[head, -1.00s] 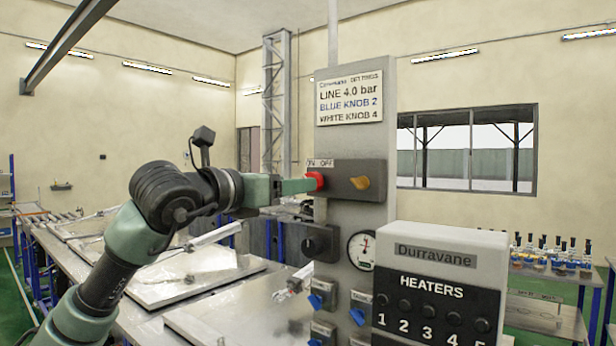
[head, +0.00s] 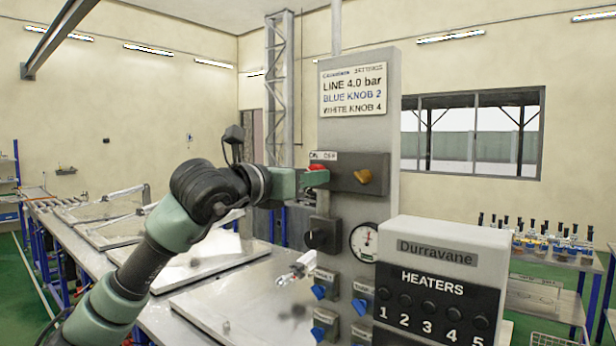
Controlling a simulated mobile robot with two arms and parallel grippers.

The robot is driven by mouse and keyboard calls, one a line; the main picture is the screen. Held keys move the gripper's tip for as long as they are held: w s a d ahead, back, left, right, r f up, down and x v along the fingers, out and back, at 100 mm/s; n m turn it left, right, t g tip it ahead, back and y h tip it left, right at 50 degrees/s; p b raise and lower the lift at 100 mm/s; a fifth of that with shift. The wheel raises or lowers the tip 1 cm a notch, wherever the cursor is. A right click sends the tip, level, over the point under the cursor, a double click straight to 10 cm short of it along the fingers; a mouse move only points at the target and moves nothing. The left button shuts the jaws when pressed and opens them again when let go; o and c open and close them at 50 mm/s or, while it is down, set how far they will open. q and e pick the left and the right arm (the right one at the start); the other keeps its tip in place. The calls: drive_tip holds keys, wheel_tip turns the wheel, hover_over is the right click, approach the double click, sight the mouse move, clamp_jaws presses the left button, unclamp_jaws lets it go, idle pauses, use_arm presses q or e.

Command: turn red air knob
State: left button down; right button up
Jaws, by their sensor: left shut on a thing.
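The red knob (head: 318,166) sits on a dark grey box (head: 346,187) on the upright grey panel, under a small ON/OFF label (head: 323,156). My left gripper (head: 316,178) reaches it from the left and is shut on it. The green fingers hide most of the knob; a red strip shows above them. My right gripper is not in view.
A black knob (head: 322,235) and several blue knobs (head: 318,292) are lower on the panel. A heater box (head: 442,275) stands close at the right. Metal lids (head: 196,266) lie on the left benches. Bottles stand on a table (head: 545,251) at the right.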

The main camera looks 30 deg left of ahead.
use_arm(q)
drive_tip(key=shift+m, duration=0.3)
drive_tip(key=shift+m+b, duration=0.45)
drive_tip(key=shift+m, duration=8.15)
drive_tip(key=c, duration=1.2)
unclamp_jaws()
drive_tip(key=shift+o, duration=1.4)
drive_tip(key=shift+w, duration=0.15)
